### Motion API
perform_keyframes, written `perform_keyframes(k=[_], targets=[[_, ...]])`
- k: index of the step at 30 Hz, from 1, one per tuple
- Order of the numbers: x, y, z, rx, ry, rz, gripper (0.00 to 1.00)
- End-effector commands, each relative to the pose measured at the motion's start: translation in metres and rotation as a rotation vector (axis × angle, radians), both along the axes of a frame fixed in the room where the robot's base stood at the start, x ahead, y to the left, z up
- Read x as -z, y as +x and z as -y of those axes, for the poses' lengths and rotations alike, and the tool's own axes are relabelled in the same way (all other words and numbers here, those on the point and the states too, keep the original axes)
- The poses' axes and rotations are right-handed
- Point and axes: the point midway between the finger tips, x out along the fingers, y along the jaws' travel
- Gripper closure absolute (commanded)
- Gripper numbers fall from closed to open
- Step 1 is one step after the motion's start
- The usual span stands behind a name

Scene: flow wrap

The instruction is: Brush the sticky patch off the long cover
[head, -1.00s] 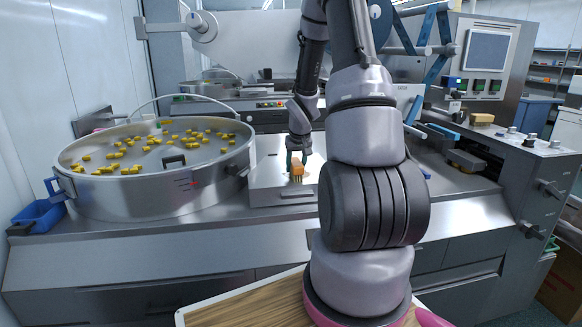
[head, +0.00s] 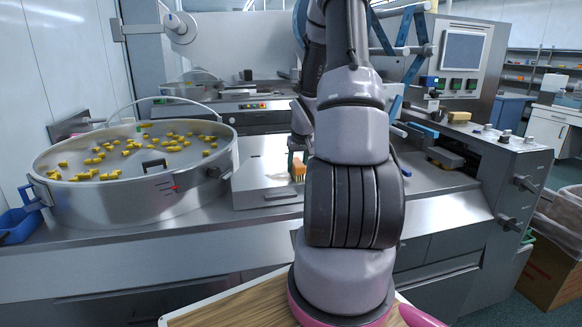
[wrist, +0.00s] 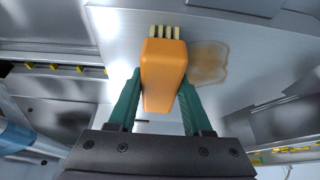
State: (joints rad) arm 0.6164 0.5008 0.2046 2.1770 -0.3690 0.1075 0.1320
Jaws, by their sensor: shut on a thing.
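An orange brush (wrist: 163,72) with short pale bristles (wrist: 164,32) is held between the two green fingers of my gripper (wrist: 161,82). In the head view the brush (head: 298,170) is over the right part of the flat metal cover (head: 258,180), partly behind my arm. The cover also fills the upper wrist view (wrist: 250,45). A brownish, see-through sticky patch (wrist: 208,62) lies on it, just right of the brush and bristles. I cannot tell whether the bristles touch the cover. In the head view my arm hides the patch.
A round metal pan (head: 135,190) with many yellow pieces stands left of the cover. A blue bin (head: 20,225) sits at the far left. A machine with a screen (head: 465,50) and knobs is on the right. A wooden board (head: 225,305) is in front, near my base.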

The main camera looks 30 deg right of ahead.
Motion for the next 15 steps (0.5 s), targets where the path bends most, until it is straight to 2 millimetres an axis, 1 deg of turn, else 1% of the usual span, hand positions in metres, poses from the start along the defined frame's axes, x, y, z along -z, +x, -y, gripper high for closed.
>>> perform_keyframes(k=[1,3,8,11,15], targets=[[0.002,-0.003,0.005,0.005,0.002,-0.004,0.95],[0.002,-0.004,0.01,0.004,0.002,-0.004,0.95],[0.002,-0.006,0.015,0.003,0.002,-0.004,0.95],[0.002,-0.004,0.016,0.002,0.002,-0.006,0.95],[0.002,0.004,0.018,0.002,0.002,-0.005,0.95]])
